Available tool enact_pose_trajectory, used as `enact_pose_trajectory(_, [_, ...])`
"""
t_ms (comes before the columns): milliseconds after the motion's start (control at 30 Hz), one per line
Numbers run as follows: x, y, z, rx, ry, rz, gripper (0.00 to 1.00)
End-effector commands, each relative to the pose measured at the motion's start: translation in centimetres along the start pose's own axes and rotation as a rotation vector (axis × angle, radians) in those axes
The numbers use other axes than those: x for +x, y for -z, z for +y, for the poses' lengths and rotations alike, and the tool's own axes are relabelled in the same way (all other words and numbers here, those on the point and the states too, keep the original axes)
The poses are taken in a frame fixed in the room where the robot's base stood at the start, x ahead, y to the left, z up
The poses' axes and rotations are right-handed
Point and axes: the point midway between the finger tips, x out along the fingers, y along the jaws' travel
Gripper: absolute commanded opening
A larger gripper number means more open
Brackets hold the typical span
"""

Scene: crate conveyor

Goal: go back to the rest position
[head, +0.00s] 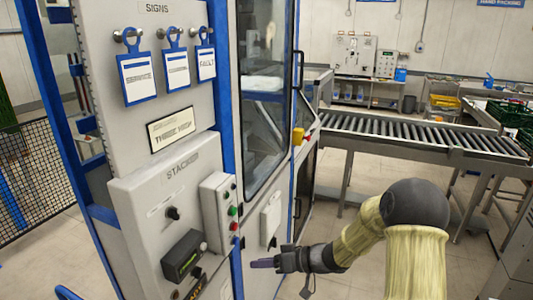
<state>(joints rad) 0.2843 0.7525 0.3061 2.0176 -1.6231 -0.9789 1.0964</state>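My gripper (264,263) is at the lower middle of the head view, at the end of my arm, which comes in from the right in a pale yellow sleeve. It points left, toward the lower front of the stacker cabinet (160,200). I cannot tell whether it touches the cabinet. The fingers show edge-on as a thin purplish tip, so their opening is not clear. I see nothing held.
Three blue-framed signs (177,70) hang on the cabinet above a control box (217,213) with buttons. A glass door (264,80) is to their right. A roller conveyor (420,133) runs behind my arm. Bare floor (345,270) shows below my arm.

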Motion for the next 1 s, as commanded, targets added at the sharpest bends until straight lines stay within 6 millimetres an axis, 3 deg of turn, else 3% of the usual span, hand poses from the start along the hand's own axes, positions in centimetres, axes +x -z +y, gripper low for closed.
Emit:
enact_pose_trajectory(167, [-1.7, 0.9, 2.4, -0.058, -0.298, 0.016, 0.32])
enact_pose_trajectory(300, [-4.6, 0.7, 3.9, -0.075, -0.555, -0.009, 0.32])
enact_pose_trajectory(467, [-9.1, -1.1, 4.3, -0.041, -0.811, -0.079, 0.32])
enact_pose_trajectory(667, [-14.5, -5.5, 2.4, 0.081, -1.04, -0.21, 0.32])
enact_pose_trajectory(800, [-17.3, -9.8, -0.7, 0.214, -1.118, -0.318, 0.32])
enact_pose_trajectory(1000, [-18.8, -15.1, -5.5, 0.395, -1.104, -0.438, 0.32])
